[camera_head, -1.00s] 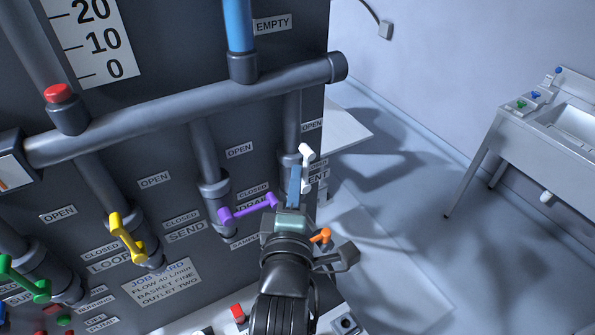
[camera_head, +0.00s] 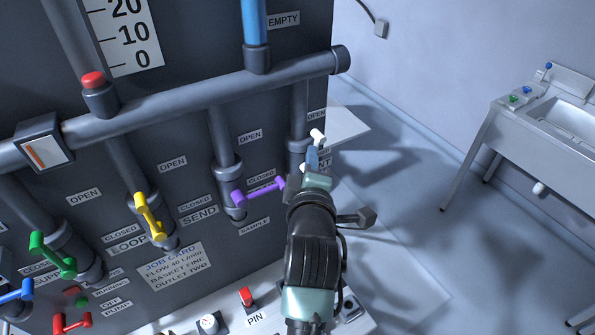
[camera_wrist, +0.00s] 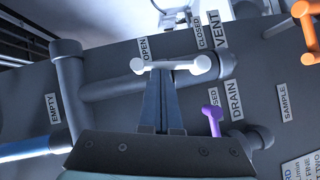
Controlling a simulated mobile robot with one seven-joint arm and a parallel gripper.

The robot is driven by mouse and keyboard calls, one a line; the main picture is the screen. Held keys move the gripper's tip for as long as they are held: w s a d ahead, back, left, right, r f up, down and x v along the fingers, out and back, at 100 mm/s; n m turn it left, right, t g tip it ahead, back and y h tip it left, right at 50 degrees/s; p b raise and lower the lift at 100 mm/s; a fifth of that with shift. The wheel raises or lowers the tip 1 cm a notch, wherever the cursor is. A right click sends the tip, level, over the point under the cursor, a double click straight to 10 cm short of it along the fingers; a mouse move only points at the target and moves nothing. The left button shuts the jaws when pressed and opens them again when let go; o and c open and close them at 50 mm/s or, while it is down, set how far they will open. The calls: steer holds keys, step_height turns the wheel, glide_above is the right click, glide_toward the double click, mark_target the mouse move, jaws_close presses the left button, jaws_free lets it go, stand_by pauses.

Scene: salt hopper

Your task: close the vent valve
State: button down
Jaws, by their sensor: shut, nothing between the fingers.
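The vent valve has a white handle (camera_head: 318,136) on a dark vertical pipe at the panel's right edge. In the wrist view the white handle (camera_wrist: 165,65) lies roughly along its pipe, with one knob beside the OPEN label (camera_wrist: 145,48). The CLOSED label (camera_wrist: 199,33) and VENT label (camera_wrist: 217,28) are beyond its other end. My gripper (camera_wrist: 164,80) is shut and empty, its blue fingertips right at the middle of the handle. Whether they touch it I cannot tell. In the head view my gripper (camera_head: 312,158) partly hides the handle.
The purple drain handle (camera_head: 258,191) is just left of my gripper and points toward its CLOSED label. Yellow (camera_head: 149,216) and green (camera_head: 52,254) handles are farther left. A horizontal pipe (camera_head: 200,103) crosses above. Open floor and a sink bench (camera_head: 530,130) are at right.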

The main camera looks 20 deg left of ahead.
steer(key=w+d+f+m+g+y+b, duration=0.2)
steer(key=w+d+f+m+g+y, duration=0.1)
steer(key=m+g, duration=0.5)
steer(key=shift+w+d, duration=0.55)
steer(key=shift+w, duration=0.65)
steer(key=shift+f, duration=0.15)
